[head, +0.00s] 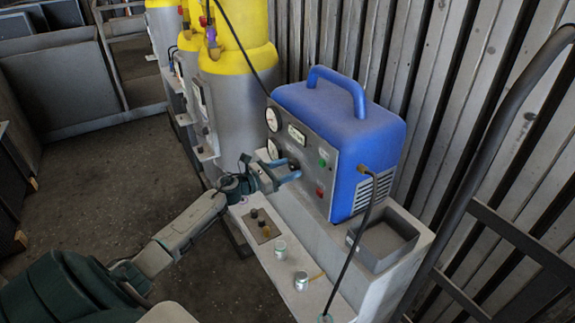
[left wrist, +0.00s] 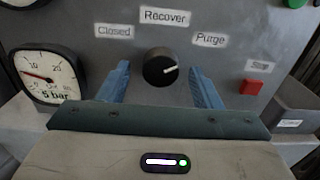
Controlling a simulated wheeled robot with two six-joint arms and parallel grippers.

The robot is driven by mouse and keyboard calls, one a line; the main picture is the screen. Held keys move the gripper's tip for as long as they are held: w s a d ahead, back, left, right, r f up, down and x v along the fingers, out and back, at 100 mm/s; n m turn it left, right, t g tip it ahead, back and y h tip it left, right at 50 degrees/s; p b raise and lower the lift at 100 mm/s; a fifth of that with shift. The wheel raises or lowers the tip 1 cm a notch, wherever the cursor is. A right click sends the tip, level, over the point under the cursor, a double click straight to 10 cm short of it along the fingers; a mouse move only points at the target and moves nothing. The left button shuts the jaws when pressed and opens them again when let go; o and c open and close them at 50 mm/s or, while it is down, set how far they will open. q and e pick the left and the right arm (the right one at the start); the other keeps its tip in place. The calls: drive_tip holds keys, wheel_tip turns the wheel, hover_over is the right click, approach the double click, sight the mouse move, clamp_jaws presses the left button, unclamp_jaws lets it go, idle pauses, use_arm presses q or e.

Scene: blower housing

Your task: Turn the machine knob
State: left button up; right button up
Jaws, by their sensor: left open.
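The machine is a blue box (head: 345,125) with a grey front panel and a blue handle on top. In the left wrist view, the round black knob (left wrist: 160,67) sits on the panel below the labels Closed, Recover and Purge. Its white mark points right and slightly up, toward the Purge side. My left gripper (head: 290,169) is open in front of the panel. In the wrist view, its blue fingers stand on either side of the knob, with a visible gap on each side. In the head view the gripper partly covers the knob area. My right gripper is not in view.
A pressure gauge (left wrist: 40,77) is left of the knob and a red Stop button (left wrist: 251,87) is right. A grey open bin (head: 383,240) is beside the machine. Yellow-topped cylinders (head: 237,55) stand behind.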

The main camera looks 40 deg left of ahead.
use_arm(q)
drive_tip(key=shift+w+d, duration=0.1)
drive_tip(key=shift+w, duration=0.1)
drive_tip(key=c, duration=1)
